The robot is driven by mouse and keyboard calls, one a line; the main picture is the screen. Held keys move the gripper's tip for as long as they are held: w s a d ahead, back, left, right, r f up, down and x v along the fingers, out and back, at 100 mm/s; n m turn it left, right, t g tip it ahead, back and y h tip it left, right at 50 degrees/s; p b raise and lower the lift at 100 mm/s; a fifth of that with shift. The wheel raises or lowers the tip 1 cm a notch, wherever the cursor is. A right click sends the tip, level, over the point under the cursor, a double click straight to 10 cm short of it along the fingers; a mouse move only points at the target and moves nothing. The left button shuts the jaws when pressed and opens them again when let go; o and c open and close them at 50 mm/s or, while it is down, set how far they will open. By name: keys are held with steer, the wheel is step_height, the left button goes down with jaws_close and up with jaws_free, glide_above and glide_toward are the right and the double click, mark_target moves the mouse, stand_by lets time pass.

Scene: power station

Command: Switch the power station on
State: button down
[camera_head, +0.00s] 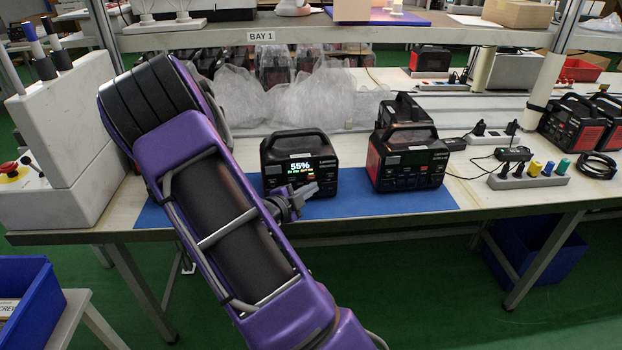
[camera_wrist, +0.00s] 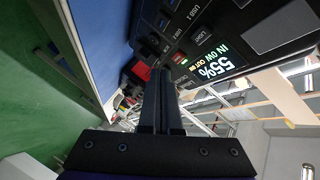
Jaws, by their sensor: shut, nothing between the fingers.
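A black power station (camera_head: 283,152) stands upright on a blue mat (camera_head: 420,200) on the bench. Its screen (camera_head: 300,166) is lit and reads 55%. It also fills the upper right of the wrist view (camera_wrist: 255,35), turned on its side there, with the lit screen (camera_wrist: 215,62), USB ports and a small red-lit spot beside the screen. My gripper (camera_head: 312,189) is in front of its lower right front. In the wrist view, my gripper (camera_wrist: 161,75) has its fingers together and empty. I cannot tell whether the tips touch the front panel.
A second power station (camera_head: 408,160), its screen dark, stands close to the right. Behind are clear plastic bags (camera_head: 325,97). A power strip (camera_head: 528,180) with plugs lies farther right. A white box with a red button (camera_head: 10,170) stands at the left.

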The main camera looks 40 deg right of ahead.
steer(key=shift+s+a, duration=0.4)
steer(key=shift+s, duration=0.45)
steer(key=shift+s+a, duration=0.45)
steer(key=shift+s, duration=0.35)
steer(key=shift+s+a, duration=0.4)
steer(key=shift+s, duration=0.45)
